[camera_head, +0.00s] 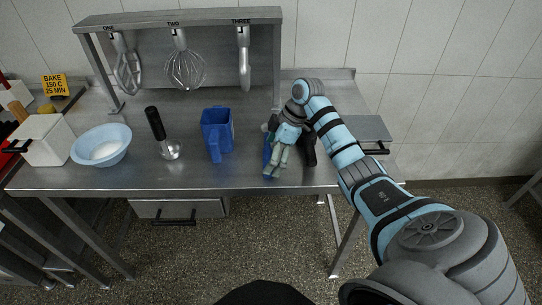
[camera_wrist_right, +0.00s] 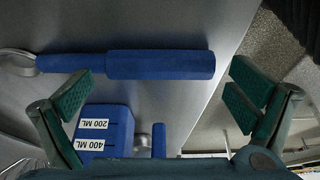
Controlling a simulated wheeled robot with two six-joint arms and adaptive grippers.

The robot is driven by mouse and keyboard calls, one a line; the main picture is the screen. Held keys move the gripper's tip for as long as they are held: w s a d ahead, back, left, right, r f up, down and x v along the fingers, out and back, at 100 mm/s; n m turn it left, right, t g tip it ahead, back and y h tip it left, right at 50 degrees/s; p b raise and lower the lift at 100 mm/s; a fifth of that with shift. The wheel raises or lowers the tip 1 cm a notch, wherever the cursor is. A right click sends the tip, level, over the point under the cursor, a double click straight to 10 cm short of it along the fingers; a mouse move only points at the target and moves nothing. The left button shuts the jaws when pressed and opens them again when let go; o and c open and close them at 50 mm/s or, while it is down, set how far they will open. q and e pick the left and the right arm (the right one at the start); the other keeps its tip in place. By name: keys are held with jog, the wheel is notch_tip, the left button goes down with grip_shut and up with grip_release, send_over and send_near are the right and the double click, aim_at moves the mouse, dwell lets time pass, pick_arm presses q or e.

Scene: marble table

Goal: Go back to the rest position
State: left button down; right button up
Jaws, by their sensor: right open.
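My right gripper (camera_head: 275,170) reaches down over the right part of the steel counter, its fingers spread. In the right wrist view the same gripper (camera_wrist_right: 155,95) is open, with nothing held between its fingers. A blue-handled tool (camera_wrist_right: 160,65) with a metal end lies crosswise ahead of the fingers. In the head view a bit of blue shows beside the gripper, mostly hidden by it. A blue measuring jug (camera_head: 216,130) stands left of the gripper. A blue container with 200 ML and 400 ML labels (camera_wrist_right: 104,128) shows low in the wrist view. My left gripper is out of view.
A rack (camera_head: 180,19) holds three hanging utensils behind the counter (camera_head: 238,176). A light blue bowl (camera_head: 101,145), a black-handled tool (camera_head: 156,125) and a white box (camera_head: 45,140) stand to the left. A yellow BAKE sign (camera_head: 55,85) is at the back left.

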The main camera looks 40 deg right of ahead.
jog(key=p+v, duration=0.3)
jog(key=v, duration=1.1)
jog(key=shift+r+p, duration=0.15)
jog(key=shift+p, duration=0.15)
